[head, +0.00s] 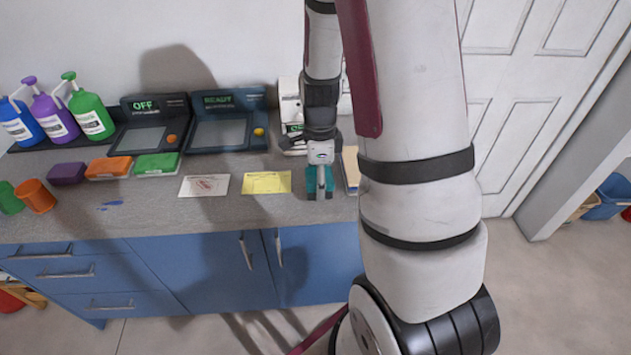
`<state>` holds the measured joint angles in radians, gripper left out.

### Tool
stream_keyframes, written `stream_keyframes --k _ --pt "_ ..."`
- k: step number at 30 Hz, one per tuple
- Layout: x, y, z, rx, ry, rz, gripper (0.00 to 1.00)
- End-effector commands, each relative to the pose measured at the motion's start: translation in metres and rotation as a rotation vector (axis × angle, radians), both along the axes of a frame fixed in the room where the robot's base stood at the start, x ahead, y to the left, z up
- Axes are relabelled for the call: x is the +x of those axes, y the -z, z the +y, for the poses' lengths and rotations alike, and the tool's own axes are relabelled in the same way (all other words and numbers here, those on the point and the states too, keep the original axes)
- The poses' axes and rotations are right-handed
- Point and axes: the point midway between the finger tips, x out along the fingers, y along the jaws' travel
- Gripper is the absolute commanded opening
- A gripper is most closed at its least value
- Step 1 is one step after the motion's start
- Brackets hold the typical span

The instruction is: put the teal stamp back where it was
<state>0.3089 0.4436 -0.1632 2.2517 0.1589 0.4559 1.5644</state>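No separate teal stamp is clear elsewhere. A yellow card (266,182) and a white card with a reddish mark (204,185) lie on the counter. Purple (67,174), orange (109,168) and green (157,164) pads lie in a row to the left.
An orange cup-like object (36,196) and a green one (9,198) are at the far left. Dark devices reading OFF (148,122) and READY (227,119), pump bottles (90,113) and a white machine (289,112) stand behind. My arm hides the counter's right end.

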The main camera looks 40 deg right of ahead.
Motion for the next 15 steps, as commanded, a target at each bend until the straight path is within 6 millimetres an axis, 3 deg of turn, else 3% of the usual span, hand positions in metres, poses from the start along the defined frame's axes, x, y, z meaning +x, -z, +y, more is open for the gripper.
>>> stream_keyframes --k 6,11,15 --pt "0.025 0.002 -0.012 -0.001 0.002 -0.001 0.36" --pt "0.026 0.011 -0.012 0.002 0.001 0.002 0.36" --pt "0.025 0.029 -0.012 0.001 0.002 0.004 0.36"
